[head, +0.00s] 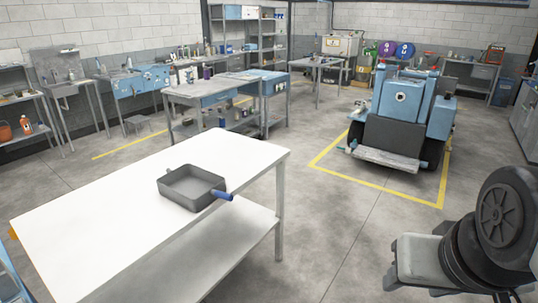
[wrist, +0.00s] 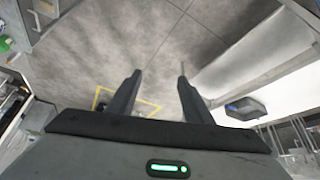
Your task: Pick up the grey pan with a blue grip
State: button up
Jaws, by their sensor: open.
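The grey pan (head: 190,188) sits upright on the white table top, near its right edge. It is square and deep, and looks empty. Its blue grip (head: 222,195) points right and reaches toward the table's edge. In the wrist view, a dark, bluish pan-like shape (wrist: 246,108) lies on a white surface at the right; it appears to be the same pan. My gripper (wrist: 160,78) is open and empty, its two dark fingers apart over the floor, off to the side of the pan. My gripper does not show in the head view.
The white table (head: 95,222) has a lower shelf (head: 215,255) and is otherwise bare on top. A blue machine (head: 400,115) stands inside a yellow floor outline at the right. Grey workbenches (head: 195,92) stand behind. The floor (head: 330,210) right of the table is clear.

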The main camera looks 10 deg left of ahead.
aim_at(193, 187)
jog(key=k+l+u, duration=0.1)
jog(key=u, duration=1.2)
jog(key=i+z, duration=0.2)
jog(key=i, duration=0.25)
jog(key=i+j+z, duration=0.2)
jog(key=i, duration=0.25)
jog(key=i+j+z, duration=0.2)
jog(key=i, duration=0.2)
jog(key=i+j+z, duration=0.2)
jog(key=i, duration=0.25)
jog(key=l, duration=0.1)
